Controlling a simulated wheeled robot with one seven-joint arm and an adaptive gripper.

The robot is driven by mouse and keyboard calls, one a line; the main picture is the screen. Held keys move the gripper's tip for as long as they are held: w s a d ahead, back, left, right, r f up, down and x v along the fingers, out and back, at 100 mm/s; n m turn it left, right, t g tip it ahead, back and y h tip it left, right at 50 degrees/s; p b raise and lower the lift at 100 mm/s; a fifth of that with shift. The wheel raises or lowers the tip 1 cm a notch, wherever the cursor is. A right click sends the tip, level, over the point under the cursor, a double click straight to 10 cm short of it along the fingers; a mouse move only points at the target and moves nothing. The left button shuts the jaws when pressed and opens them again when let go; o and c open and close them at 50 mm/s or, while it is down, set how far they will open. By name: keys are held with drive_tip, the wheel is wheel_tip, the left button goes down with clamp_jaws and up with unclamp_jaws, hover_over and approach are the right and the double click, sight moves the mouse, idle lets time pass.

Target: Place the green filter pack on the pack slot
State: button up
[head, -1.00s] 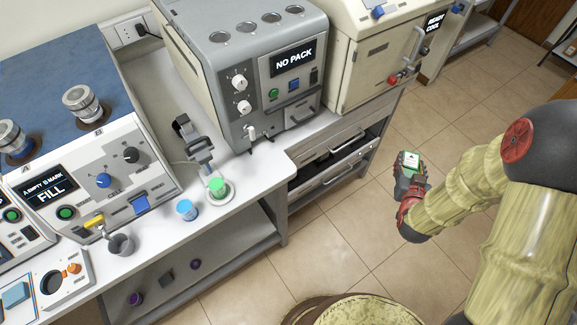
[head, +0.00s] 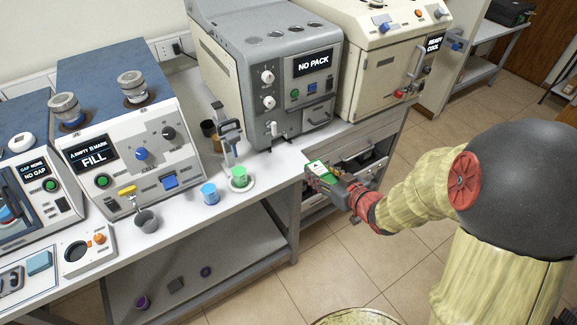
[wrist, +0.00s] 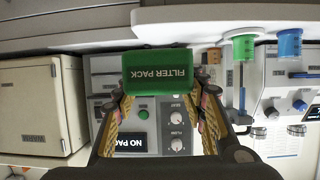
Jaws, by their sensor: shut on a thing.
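The green filter pack (wrist: 160,73) is held between the fingers of my gripper (wrist: 160,90) in the wrist view, its label upside down there. In the head view the filter pack (head: 316,169) shows as a small green and white block at the tip of my gripper (head: 322,178). My gripper is shut on it, in the air before the bench edge. The grey machine (head: 272,80) with the "NO PACK" display (head: 312,63) stands behind and left of the gripper. A slot-like recess (head: 318,114) shows low on its front; I cannot tell whether it is the pack slot.
A green cup (head: 240,178) on a stand and a blue cup (head: 209,194) sit on the bench left of the gripper. The "FILL" machine (head: 120,140) is further left. A cream oven (head: 385,65) stands to the right.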

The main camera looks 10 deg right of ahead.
drive_tip(key=shift+s+d+f, duration=0.15)
drive_tip(key=shift+s+d, duration=0.45)
drive_tip(key=shift+s, duration=0.2)
drive_tip(key=b, duration=0.6)
hover_over(291, 159)
drive_tip(key=shift+s+f+y+b, duration=0.1)
drive_tip(key=shift+f+y+b, duration=0.25)
drive_tip(key=shift+f, duration=0.6)
wheel_tip(291, 159, down, 5)
drive_tip(key=b, duration=0.2)
drive_tip(key=shift+r+b, duration=0.15)
drive_tip(key=shift+b, duration=0.15)
drive_tip(key=shift+w+b, duration=0.2)
drive_tip(key=shift+b, duration=0.15)
drive_tip(key=shift+f, duration=0.3)
drive_tip(key=o, duration=1.3)
drive_tip(key=shift+c, duration=0.2)
